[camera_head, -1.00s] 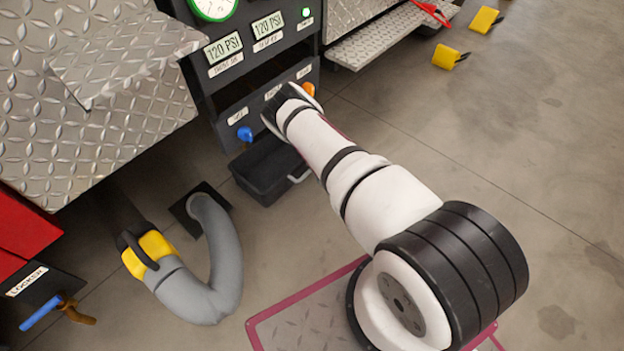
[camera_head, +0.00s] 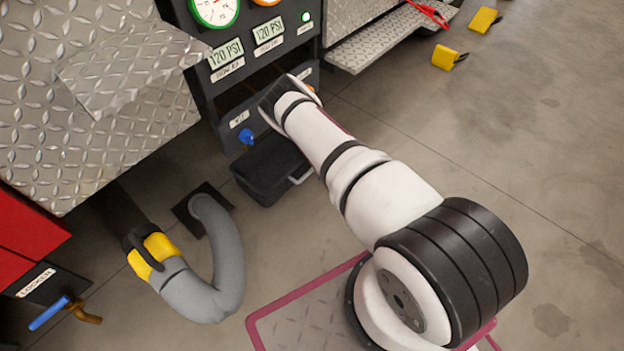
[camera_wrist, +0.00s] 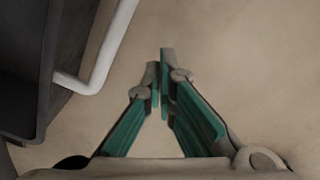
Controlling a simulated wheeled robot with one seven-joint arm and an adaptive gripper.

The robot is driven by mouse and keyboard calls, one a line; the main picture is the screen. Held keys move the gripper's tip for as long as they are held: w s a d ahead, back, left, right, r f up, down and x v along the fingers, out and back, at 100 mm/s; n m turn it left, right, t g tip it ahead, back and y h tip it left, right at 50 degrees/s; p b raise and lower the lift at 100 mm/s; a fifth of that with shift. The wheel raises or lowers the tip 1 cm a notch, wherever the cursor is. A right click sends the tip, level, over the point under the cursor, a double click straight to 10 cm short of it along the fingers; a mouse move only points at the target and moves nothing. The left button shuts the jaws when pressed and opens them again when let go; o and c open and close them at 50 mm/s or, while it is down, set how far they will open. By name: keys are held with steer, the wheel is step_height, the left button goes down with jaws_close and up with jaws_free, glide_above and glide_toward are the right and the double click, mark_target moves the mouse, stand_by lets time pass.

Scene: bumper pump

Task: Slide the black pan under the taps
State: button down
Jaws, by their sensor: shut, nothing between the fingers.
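The black pan (camera_head: 262,172) sits on the floor under the front of the pump panel, near the blue tap (camera_head: 246,136). Its pale bar handle (camera_head: 301,176) faces my arm. In the wrist view the pan (camera_wrist: 25,60) fills the left side, and its white handle (camera_wrist: 108,45) runs beside my gripper (camera_wrist: 164,70). My gripper is shut and empty, its fingertips to the right of the handle and apart from it in the picture. In the head view my wrist hides the fingers and the middle of the tap row. Only a sliver of the orange tap (camera_head: 312,89) shows.
A grey hose (camera_head: 222,265) with a yellow coupling (camera_head: 152,254) lies left of the pan. A metal step (camera_head: 390,38) juts out right of the panel. A labelled box with a blue-handled valve (camera_head: 48,314) is at lower left.

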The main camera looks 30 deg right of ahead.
step_height(320, 180, up, 7)
steer(key=p, duration=0.4)
stand_by(0.7)
stand_by(0.4)
